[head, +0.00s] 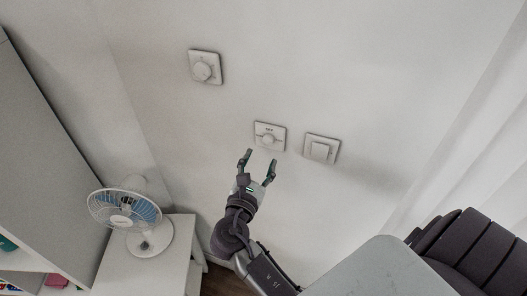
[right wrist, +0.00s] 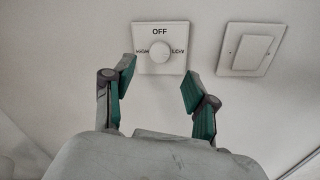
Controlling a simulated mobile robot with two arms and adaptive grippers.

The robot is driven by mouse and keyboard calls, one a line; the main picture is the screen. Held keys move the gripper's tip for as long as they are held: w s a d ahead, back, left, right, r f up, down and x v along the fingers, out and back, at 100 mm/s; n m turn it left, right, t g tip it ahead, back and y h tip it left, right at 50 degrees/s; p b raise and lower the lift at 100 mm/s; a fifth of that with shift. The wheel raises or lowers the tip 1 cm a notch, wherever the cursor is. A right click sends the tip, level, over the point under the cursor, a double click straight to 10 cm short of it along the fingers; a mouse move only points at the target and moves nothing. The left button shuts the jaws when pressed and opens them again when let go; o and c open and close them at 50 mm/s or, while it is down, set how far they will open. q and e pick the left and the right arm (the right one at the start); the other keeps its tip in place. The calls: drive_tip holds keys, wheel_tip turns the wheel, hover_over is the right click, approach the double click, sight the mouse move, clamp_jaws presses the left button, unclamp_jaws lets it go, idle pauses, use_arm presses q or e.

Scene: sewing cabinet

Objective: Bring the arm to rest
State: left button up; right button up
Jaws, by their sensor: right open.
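My right gripper (head: 257,168) is open and empty, raised in front of the wall just below a square dial plate (head: 269,136). In the right wrist view its two green-padded fingers (right wrist: 158,88) stand apart, with the dial plate (right wrist: 161,36) showing beyond and between them. The plate reads OFF at the top, HIGH at the left and LOW at the right, around a round white knob (right wrist: 160,50). I cannot tell for sure whether the fingers touch the plate; the knob is clear of them in the picture. My left gripper is not in view.
A rocker switch (head: 321,149) is right of the dial plate, and another round dial (head: 205,67) is higher at the left. A white and blue fan (head: 125,208) stands on a small white table (head: 178,262). A dark chair (head: 470,245) is at the lower right.

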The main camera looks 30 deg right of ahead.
drive_tip(key=shift+s+a, duration=0.35)
drive_tip(key=shift+f, duration=0.1)
